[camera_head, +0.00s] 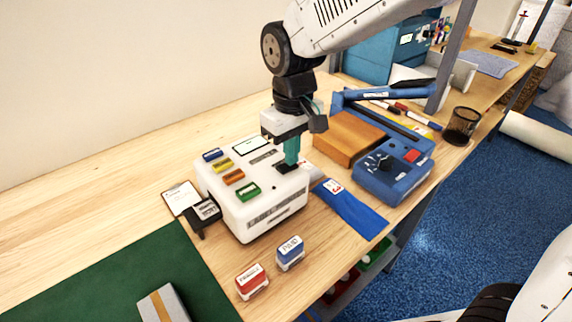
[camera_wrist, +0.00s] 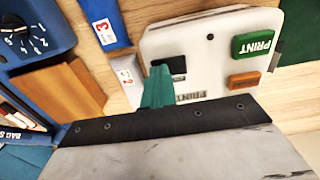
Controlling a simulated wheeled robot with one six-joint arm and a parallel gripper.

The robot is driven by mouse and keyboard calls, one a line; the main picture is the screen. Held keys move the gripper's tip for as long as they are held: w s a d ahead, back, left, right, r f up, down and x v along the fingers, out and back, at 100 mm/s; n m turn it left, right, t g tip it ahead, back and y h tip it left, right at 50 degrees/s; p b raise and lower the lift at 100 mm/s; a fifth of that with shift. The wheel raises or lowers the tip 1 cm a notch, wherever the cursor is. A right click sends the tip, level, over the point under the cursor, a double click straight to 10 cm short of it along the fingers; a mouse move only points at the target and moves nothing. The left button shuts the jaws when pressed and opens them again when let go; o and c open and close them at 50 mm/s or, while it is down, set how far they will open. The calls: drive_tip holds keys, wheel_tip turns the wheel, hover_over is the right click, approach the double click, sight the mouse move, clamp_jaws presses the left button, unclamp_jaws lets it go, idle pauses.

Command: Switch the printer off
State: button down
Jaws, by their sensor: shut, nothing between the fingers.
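The printer (camera_head: 262,215) is a white box on the wooden bench, with blue, yellow, orange and green (camera_head: 248,191) buttons on top. In the wrist view the green button (camera_wrist: 256,45) reads PRINT. A black switch (camera_wrist: 178,66) sits in a dark recess near the printer's edge. My gripper (camera_head: 290,163) is shut and empty, with its teal fingers pointing down over the right part of the printer top. In the wrist view the fingertips (camera_wrist: 158,74) are right beside the black switch and partly cover it. I cannot tell whether they touch it, or which way it is set.
A blue machine with a dial (camera_head: 385,172) and a brown block (camera_head: 347,138) stand to the right. A red stamp (camera_head: 252,281) and a blue stamp (camera_head: 290,253) stand in front. A green mat (camera_head: 120,262) lies at left. A wire cup (camera_head: 461,126) stands near the bench edge.

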wheel_tip(320, 180, up, 7)
idle(0.8)
idle(0.4)
drive_tip(key=s, duration=0.1)
drive_tip(key=s+d+f, duration=0.1)
drive_tip(key=d, duration=0.1)
drive_tip(key=shift+s+f+g, duration=0.25)
drive_tip(key=shift+s+g, duration=0.05)
drive_tip(key=shift+s, duration=0.1)
drive_tip(key=s+d+r+m+t, duration=0.1)
drive_tip(key=s+d+m, duration=0.5)
drive_tip(key=s+d, duration=1)
drive_tip(key=d+t, duration=0.1)
drive_tip(key=d, duration=0.1)
drive_tip(key=shift+s+d+r+m, duration=0.2)
drive_tip(key=shift+s+d+m, duration=0.15)
drive_tip(key=shift+d+m, duration=0.05)
